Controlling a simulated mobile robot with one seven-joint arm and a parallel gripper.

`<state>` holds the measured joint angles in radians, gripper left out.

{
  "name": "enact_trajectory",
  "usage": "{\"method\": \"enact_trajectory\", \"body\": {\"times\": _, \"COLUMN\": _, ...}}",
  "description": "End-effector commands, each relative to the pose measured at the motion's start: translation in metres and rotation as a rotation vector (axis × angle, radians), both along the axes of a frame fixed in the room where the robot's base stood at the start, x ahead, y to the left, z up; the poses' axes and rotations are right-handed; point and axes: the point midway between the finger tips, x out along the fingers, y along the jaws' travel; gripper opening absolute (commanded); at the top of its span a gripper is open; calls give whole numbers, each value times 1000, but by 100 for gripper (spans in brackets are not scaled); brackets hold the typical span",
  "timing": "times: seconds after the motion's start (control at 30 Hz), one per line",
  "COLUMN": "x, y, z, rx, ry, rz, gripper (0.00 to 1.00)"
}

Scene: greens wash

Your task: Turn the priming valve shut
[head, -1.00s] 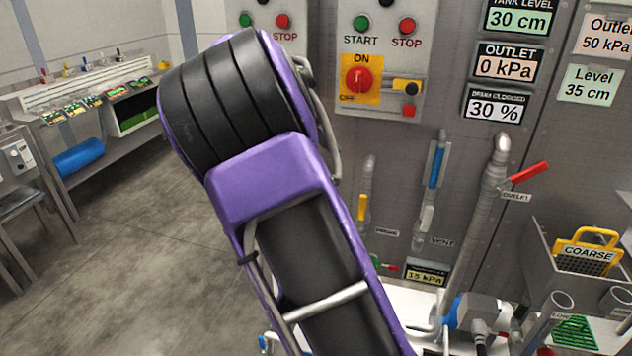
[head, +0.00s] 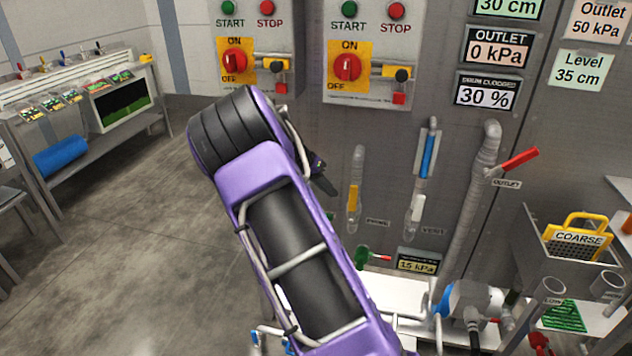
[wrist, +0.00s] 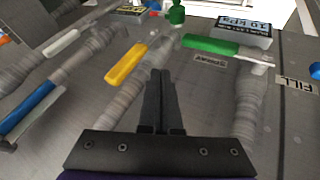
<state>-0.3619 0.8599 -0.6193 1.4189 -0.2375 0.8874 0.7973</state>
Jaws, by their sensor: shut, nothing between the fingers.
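The priming valve appears to be the yellow-handled one (head: 352,198) on a grey pipe against the steel panel; the small label (head: 377,222) beside it is too blurred to read surely. Its yellow handle lies roughly along the pipe. In the wrist view the yellow handle (wrist: 126,65) is just left of my fingers. My gripper (head: 327,186) is shut and empty, left of the yellow handle in the head view. In the wrist view its dark fingertips (wrist: 161,75) point toward the panel, apart from the handle as far as I can tell.
A green handle (wrist: 210,45) is close right of my fingers in the wrist view. The vent pipe with a blue handle (head: 428,156) and white handle (head: 415,214) stands right of the yellow one. A red outlet handle (head: 520,159) juts out. Switch boxes (head: 372,60) are above.

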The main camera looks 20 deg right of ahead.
Motion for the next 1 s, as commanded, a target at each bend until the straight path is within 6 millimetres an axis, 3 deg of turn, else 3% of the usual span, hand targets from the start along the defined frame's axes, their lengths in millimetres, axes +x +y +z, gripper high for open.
{"method": "enact_trajectory", "body": {"times": 0.23, "x": -14, "y": -20, "z": 3, "rx": 0, "ry": -3, "rz": 1, "gripper": 0}}
{"method": "enact_trajectory", "body": {"times": 1.0, "x": -19, "y": -28, "z": 5, "rx": 48, "ry": -36, "rz": -1, "gripper": 0}}
